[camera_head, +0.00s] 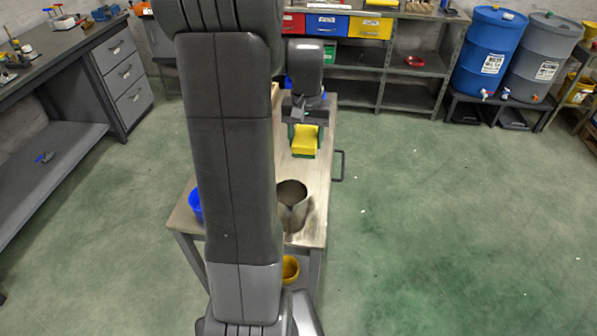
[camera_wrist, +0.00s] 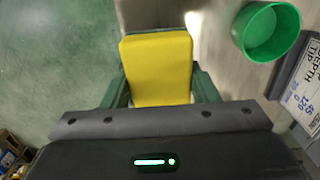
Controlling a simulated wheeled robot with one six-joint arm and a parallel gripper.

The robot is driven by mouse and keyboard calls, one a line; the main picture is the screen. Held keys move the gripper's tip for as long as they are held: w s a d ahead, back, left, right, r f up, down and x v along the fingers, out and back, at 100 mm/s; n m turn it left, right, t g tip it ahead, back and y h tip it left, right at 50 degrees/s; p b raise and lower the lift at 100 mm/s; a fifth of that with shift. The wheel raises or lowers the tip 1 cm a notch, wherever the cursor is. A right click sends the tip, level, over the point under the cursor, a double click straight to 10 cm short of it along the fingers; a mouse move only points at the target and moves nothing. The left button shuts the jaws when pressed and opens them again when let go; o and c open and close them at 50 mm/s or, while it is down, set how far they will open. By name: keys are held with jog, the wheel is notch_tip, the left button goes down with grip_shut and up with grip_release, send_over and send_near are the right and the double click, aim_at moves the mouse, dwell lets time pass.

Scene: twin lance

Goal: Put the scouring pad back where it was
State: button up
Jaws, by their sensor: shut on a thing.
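The scouring pad is a yellow block (camera_head: 305,141); it also shows large in the wrist view (camera_wrist: 157,68). My gripper (camera_head: 305,139) is shut on it, with dark green fingers (camera_wrist: 161,86) on its left and right sides. The pad is over the far half of the wood-topped table (camera_head: 312,178), near its right edge in the head view. I cannot tell whether the pad touches the tabletop. My arm hides much of the table's left side.
A metal can (camera_head: 293,207) stands on the near part of the table. A blue bowl (camera_head: 195,204) is at the left edge, partly hidden. A green cup (camera_wrist: 267,32) and a printed sign (camera_wrist: 303,85) show beside the pad. Floor to the right is clear.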

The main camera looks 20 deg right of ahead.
aim_at(304, 181)
notch_tip(304, 181, down, 2)
jog(key=shift+s+b, duration=0.15)
jog(key=shift+b, duration=0.25)
jog(key=f, duration=1)
jog(key=shift+w+f, duration=0.2)
jog(key=shift+f, duration=0.05)
jog(key=shift+f, duration=0.2)
jog(key=o, duration=1)
jog(key=shift+o, duration=0.2)
notch_tip(304, 181, up, 12)
jog(key=shift+r, duration=0.2)
